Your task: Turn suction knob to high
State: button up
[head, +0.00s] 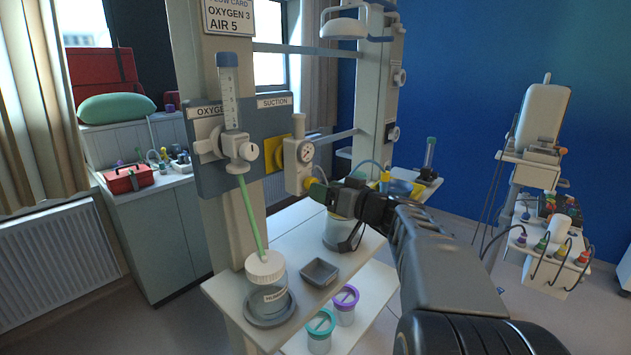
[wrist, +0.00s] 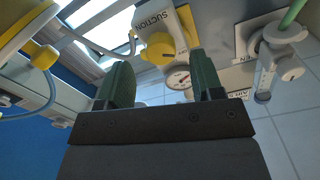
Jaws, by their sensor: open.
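The suction regulator (head: 297,167) is a pale body with a round gauge (head: 305,152), mounted beside a yellow plate under the SUCTION label. Its yellow knob (head: 310,183) is at the lower right of the body, partly behind my fingertips. In the wrist view the yellow knob (wrist: 158,47) lies ahead, between the lines of my two green fingers, with the gauge (wrist: 182,83) close by. My gripper (wrist: 162,78) is open and empty. In the head view my gripper (head: 321,192) is right beside the knob; I cannot tell whether it touches. The knob's setting is too small to read.
An oxygen flowmeter (head: 235,150) with a green tube to a lidded humidifier jar (head: 266,280) stands left of the suction unit. A grey tray (head: 320,272) lies on the shelf below. Another equipment stand (head: 540,150) is at right, with clear floor between.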

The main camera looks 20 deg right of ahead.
jog(key=shift+p+x, duration=0.45)
jog(key=shift+x, duration=1.35)
jog(key=shift+c, duration=0.3)
jog(key=c, duration=0.9)
jog(key=shift+o, duration=0.2)
jog(key=shift+f, duration=0.1)
